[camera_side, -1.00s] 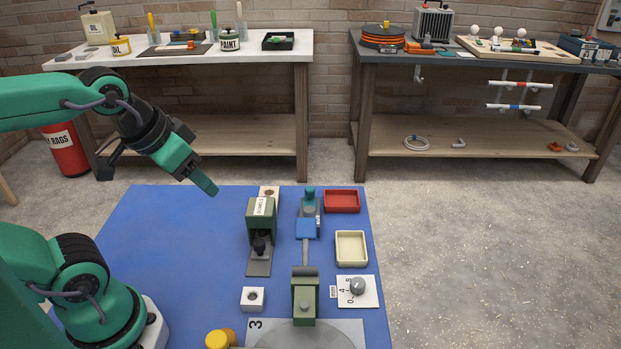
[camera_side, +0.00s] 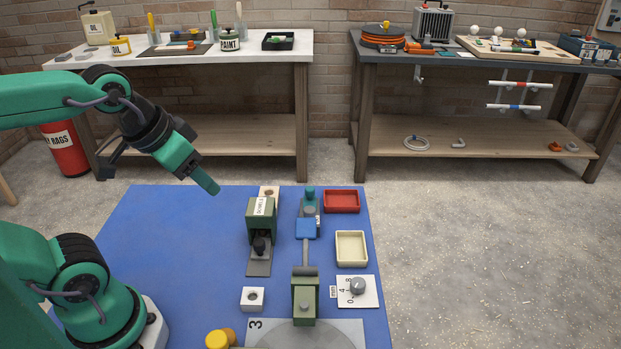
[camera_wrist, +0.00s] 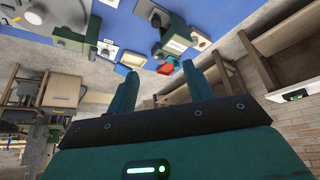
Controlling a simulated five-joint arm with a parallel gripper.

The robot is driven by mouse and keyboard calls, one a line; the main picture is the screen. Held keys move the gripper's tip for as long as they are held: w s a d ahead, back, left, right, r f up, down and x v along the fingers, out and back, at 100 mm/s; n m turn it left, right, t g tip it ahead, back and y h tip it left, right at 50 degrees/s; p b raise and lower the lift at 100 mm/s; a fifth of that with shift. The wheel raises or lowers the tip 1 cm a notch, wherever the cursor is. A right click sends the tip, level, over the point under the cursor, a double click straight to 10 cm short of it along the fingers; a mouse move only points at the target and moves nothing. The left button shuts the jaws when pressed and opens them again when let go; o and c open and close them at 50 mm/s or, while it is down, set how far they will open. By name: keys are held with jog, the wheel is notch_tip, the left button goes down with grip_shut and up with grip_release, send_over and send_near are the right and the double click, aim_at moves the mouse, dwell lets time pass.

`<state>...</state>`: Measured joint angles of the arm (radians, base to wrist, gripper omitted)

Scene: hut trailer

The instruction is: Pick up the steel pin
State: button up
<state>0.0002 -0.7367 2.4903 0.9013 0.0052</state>
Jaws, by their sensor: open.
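I cannot pick out the steel pin for certain in either view. A small white block (camera_side: 253,299) with a dark round opening or grey piece in its top sits on the blue mat (camera_side: 160,235). My gripper (camera_side: 207,183) hangs above the mat's far left part, well apart from everything on it. In the wrist view my gripper (camera_wrist: 160,84) shows two teal fingers spread apart with nothing between them.
A green dowel dispenser (camera_side: 261,218), a blue and grey fixture (camera_side: 306,229), a red tray (camera_side: 342,201), a cream tray (camera_side: 351,248), a dial plate (camera_side: 367,298) and a green block (camera_side: 304,298) stand on the mat's right side. Its left part is clear.

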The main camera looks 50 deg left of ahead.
jog(key=w, duration=0.1)
jog(key=m+g, duration=0.5)
jog(key=g, duration=0.1)
send_over(309, 209)
notch_tip(309, 209, down, 12)
jog(key=shift+w+d+r, duration=0.1)
jog(key=shift+f, duration=3.9)
grip_shut()
